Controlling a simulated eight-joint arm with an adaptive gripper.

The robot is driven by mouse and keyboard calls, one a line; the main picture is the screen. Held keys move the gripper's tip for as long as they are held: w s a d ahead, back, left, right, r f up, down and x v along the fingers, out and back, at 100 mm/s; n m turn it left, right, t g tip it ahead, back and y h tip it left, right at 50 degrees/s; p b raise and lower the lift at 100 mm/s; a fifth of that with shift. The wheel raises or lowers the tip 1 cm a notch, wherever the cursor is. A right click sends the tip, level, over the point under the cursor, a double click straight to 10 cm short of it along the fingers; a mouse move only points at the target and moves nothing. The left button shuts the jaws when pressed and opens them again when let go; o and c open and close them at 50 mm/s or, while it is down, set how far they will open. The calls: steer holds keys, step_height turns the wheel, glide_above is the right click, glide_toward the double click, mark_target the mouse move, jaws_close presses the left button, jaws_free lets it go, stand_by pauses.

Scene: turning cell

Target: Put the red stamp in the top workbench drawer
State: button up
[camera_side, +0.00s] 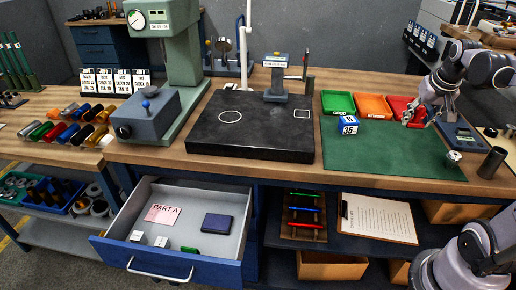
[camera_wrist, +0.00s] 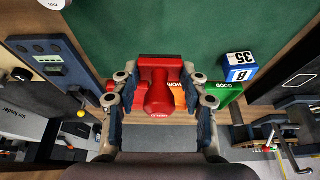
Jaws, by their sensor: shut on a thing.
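My gripper (camera_side: 413,118) is shut on the red stamp (camera_wrist: 160,95), at the right of the green mat in the side view. In the wrist view the stamp sits between the two fingers of my gripper (camera_wrist: 159,88), with its rounded red handle toward the camera. In the side view only a little red shows at the fingertips, next to the red tray. The top workbench drawer (camera_side: 215,265) is pulled open at lower left, far from my gripper. Inside it are a pink PART A card (camera_side: 163,214), a dark blue notebook (camera_side: 217,223), a green item and two small light blocks.
Green (camera_side: 338,103), orange (camera_side: 373,106) and red (camera_side: 398,107) trays line the mat's (camera_side: 380,150) back edge. A blue-and-white number block (camera_side: 348,126) stands near them. A black granite plate (camera_side: 250,130) with a gauge stand and a green press (camera_side: 180,50) occupy the bench above the drawer.

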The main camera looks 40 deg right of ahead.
steer(key=s+d+r, duration=0.2)
steer(key=s+r, duration=0.1)
steer(key=r, duration=0.4)
steer(key=w+a+n+t+y, duration=0.1)
steer(key=w+a+n+y, duration=0.1)
steer(key=w+a+n, duration=0.6)
steer(key=n+g+y, duration=0.4)
steer(key=n+y, duration=0.2)
steer(key=n, duration=1.3)
glide_above(220, 252)
steer(key=s, duration=0.2)
step_height(220, 252, down, 30)
steer(key=shift+a+f, duration=0.2)
steer(key=shift+f, duration=1.65)
steer(key=shift+a+f, duration=0.15)
steer(key=shift+f, duration=1.7)
steer(key=shift+f, duration=0.65)
